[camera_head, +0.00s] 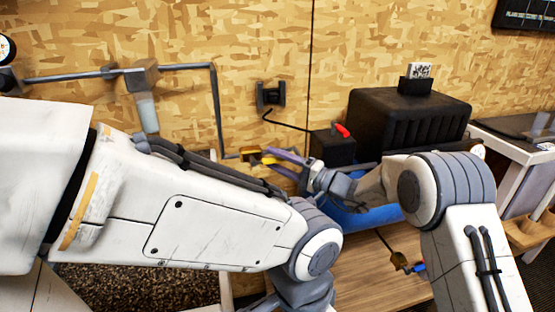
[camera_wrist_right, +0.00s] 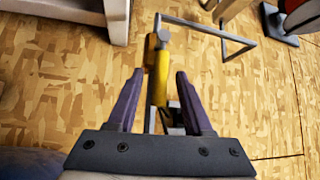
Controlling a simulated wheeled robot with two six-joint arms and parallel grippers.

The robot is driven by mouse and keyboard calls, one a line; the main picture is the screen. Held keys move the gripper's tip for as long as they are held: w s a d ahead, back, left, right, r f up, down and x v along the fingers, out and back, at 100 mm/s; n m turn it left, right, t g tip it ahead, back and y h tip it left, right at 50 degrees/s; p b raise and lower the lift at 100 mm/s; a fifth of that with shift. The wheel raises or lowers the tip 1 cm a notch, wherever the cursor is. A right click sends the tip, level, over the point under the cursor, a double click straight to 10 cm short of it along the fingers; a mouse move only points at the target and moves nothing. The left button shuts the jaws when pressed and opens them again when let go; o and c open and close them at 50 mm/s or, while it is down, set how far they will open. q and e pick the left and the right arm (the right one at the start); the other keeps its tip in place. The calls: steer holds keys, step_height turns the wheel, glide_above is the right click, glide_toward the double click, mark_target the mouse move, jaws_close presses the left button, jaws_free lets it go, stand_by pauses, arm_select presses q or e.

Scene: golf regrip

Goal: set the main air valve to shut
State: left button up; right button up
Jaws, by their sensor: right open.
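The main air valve shows as a yellow handle (camera_head: 250,154) at the low end of the grey wall pipe (camera_head: 216,105) in the head view. In the right wrist view the yellow handle (camera_wrist_right: 160,77) lies lengthwise between my two purple fingers. My right gripper (camera_head: 274,158) is open at the valve; it also shows in the right wrist view (camera_wrist_right: 160,74). The fingers stand on both sides of the handle with a gap visible. The handle's near end is partly hidden. My left arm crosses the front, and its gripper is out of view.
A black compressor housing (camera_head: 408,124) with a blue tank (camera_head: 365,217) stands to the right of the valve. A black box with a red switch (camera_head: 341,130) is beside it. A wall socket (camera_head: 270,95) is above. A wooden bench top (camera_head: 360,270) lies below.

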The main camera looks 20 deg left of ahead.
jaws_close()
stand_by(1.5)
